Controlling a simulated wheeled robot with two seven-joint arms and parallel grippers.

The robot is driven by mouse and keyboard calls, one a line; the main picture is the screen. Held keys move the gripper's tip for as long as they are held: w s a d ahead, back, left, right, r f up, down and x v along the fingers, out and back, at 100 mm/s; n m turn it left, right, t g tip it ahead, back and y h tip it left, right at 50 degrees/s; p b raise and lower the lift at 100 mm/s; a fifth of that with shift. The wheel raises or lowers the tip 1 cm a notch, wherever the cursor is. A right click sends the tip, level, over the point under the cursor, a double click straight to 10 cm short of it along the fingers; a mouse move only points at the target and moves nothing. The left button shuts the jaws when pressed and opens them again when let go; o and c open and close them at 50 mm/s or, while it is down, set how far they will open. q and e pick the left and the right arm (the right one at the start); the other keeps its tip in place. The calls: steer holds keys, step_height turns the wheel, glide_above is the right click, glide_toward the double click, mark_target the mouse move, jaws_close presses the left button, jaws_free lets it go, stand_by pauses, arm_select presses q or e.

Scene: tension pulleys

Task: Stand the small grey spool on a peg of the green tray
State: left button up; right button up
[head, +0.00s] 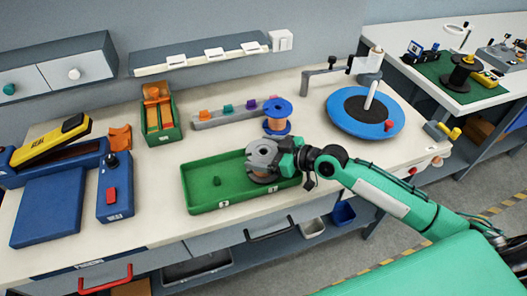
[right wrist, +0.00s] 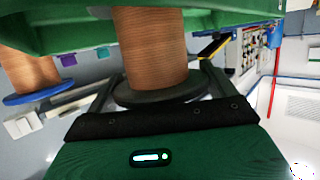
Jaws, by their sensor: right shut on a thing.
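The small grey spool (head: 262,152) has a grey top flange and copper-coloured winding. It is upright over the right part of the green tray (head: 195,208). My right gripper (head: 277,163) is shut on it from the right side. In the right wrist view the spool's winding (right wrist: 150,45) and dark flange (right wrist: 158,92) are between the fingers. A short dark green peg (head: 217,181) stands in the tray's left part. Any peg under the spool is hidden, and I cannot tell if the spool touches the tray floor. My left gripper is not in view.
A blue-flanged copper spool (head: 278,113) stands just behind the tray. A rail with coloured clips (head: 215,117) is behind it. A blue turntable (head: 340,124) is at right. A blue device with a red button (head: 113,196) is left. Bare bench lies between device and tray.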

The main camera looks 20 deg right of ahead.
steer(key=shift+s+f, duration=0.1)
steer(key=shift+f, duration=0.15)
steer(key=o, duration=1.3)
steer(key=shift+f, duration=0.1)
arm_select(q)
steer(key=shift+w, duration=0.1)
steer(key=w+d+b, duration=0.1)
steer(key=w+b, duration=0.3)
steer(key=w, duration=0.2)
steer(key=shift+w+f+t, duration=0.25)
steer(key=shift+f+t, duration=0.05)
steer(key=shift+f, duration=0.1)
arm_select(e)
steer(key=v, duration=1.3)
steer(key=shift+s+d+r, duration=0.15)
steer(key=shift+d+r, duration=0.1)
steer(key=shift+d, duration=0.05)
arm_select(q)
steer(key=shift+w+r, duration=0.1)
